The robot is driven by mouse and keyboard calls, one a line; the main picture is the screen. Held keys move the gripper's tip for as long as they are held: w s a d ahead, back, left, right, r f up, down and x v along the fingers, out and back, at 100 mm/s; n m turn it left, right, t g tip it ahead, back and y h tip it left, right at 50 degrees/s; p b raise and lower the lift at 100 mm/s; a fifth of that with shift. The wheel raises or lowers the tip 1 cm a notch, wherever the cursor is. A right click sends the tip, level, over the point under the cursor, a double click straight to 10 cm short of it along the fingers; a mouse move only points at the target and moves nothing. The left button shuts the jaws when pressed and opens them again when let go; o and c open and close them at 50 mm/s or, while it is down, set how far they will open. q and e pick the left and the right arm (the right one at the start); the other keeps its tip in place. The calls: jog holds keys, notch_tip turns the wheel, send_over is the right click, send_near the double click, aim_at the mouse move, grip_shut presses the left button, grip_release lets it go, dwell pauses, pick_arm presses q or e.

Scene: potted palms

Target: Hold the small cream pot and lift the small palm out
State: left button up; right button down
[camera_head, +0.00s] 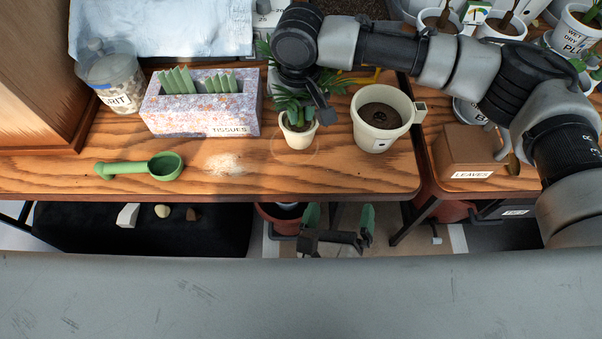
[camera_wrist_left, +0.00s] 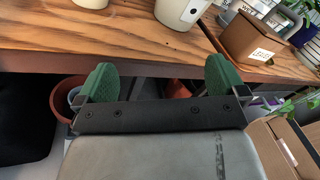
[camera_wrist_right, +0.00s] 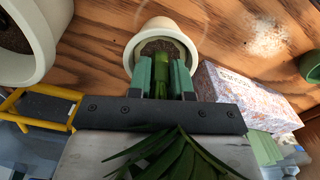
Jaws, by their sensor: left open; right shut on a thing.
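The small cream pot (camera_head: 297,139) stands on the wooden table near its front edge, with the small palm (camera_head: 290,99) above it. In the right wrist view the pot (camera_wrist_right: 178,33) shows dark soil at its mouth. My right gripper (camera_wrist_right: 162,78) is shut on the palm's green stem just above the soil. Palm leaves (camera_wrist_right: 165,155) spread behind the fingers. In the head view leaves and arm hide the grip. My left gripper (camera_head: 339,222) is open and empty, in front of and below the table edge, apart from the pot.
A larger cream pot (camera_head: 382,117) with soil stands right of the small pot. A tissue box (camera_head: 205,113) and green scoop (camera_head: 150,166) lie left, with spilled material (camera_head: 224,164) between. A brown leaves box (camera_head: 468,152) is at right.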

pick_arm(q)
notch_tip(320, 180, up, 2)
jog(key=w+a+r+t+y, duration=0.1)
jog(key=w+a+y, duration=0.1)
jog(key=m+y, duration=0.2)
jog(key=y, duration=0.1)
send_near(300, 136)
jog(key=shift+w+d+f+t, duration=0.15)
jog(key=shift+w+f+t, duration=0.15)
jog(key=shift+w+f, duration=0.5)
jog(key=shift+w+r, duration=0.1)
jog(key=shift+w, duration=0.25)
jog(key=w, duration=1.1)
jog(key=shift+w+a, duration=0.2)
jog(key=c, duration=0.8)
jog(key=shift+c, duration=0.2)
